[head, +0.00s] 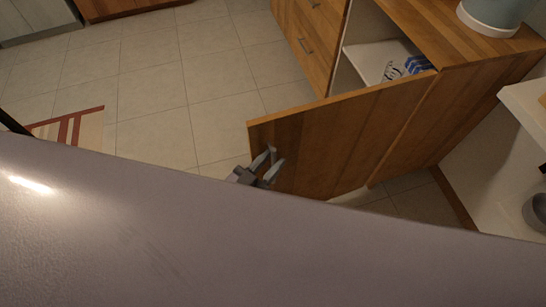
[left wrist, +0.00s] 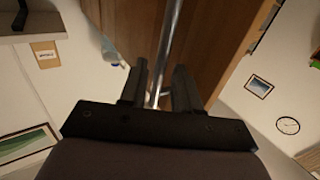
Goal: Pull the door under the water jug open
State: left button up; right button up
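The wooden door (head: 335,142) under the water jug (head: 493,14) stands swung well open, with the cabinet interior showing behind it. My left gripper (head: 268,165) is at the front face of the door, near its free edge. In the left wrist view, a metal bar handle (left wrist: 168,45) runs up the door (left wrist: 210,40). The two fingers of my left gripper (left wrist: 160,88) stand apart, one on each side of the bar, with a visible gap. Whether a finger touches the bar cannot be told. My right gripper is not in view.
A white shelf (head: 370,62) inside the cabinet holds a blue-and-white package (head: 405,67). Drawers (head: 308,40) stand beside the opening. A white counter (head: 525,110) is at the right. Tiled floor (head: 150,90) left of the door is clear, with a striped rug (head: 75,130) farther left.

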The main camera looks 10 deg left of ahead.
pick_arm(q)
jog(key=v, duration=0.5)
jog(key=shift+s+a, duration=0.2)
jog(key=shift+s, duration=0.15)
jog(key=s+a+r+n+g+y+p, duration=0.1)
jog(key=s+a+n+g+y+p, duration=0.1)
jog(key=s+a+g+y+p, duration=0.2)
jog(key=s+a+g+y, duration=0.1)
jog(key=s+a+g, duration=0.1)
jog(key=s+a, duration=0.1)
jog(key=shift+a+r+n, duration=0.25)
jog(key=shift+a+n, duration=0.05)
jog(key=shift+a, duration=0.5)
